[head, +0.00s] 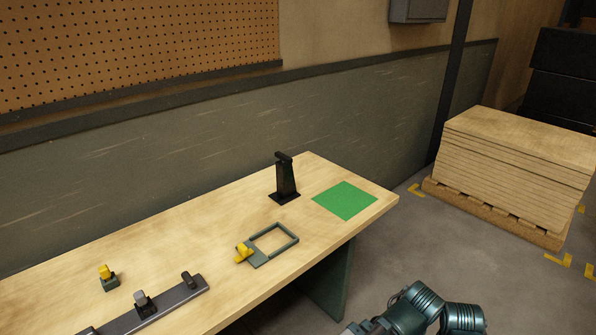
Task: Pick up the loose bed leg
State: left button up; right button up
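A black upright piece (285,180) with a flat base and a short bar across its top stands on the wooden table (200,235), near the back edge. I cannot tell for sure whether it is the loose bed leg; nothing else in view is clearly a leg. Nothing touches it. Part of my arm, teal with ridged joints, shows at the bottom right, off the table's front edge. Neither gripper's fingers show in the head view.
A green square (345,200) lies right of the black piece. A green frame (280,240) with a yellow clamp (243,252), a small yellow-topped block (108,278) and a grey rail (150,310) occupy the front and left. Stacked boards (510,165) stand on the floor at right.

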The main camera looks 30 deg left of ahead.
aim_at(286, 192)
jog(key=i+l+u, duration=0.1)
jog(key=i+u, duration=0.3)
jog(key=i+l+u, duration=0.2)
jog(key=i+u, duration=0.25)
jog(key=i+l+u, duration=0.4)
jog(key=k+j, duration=0.05)
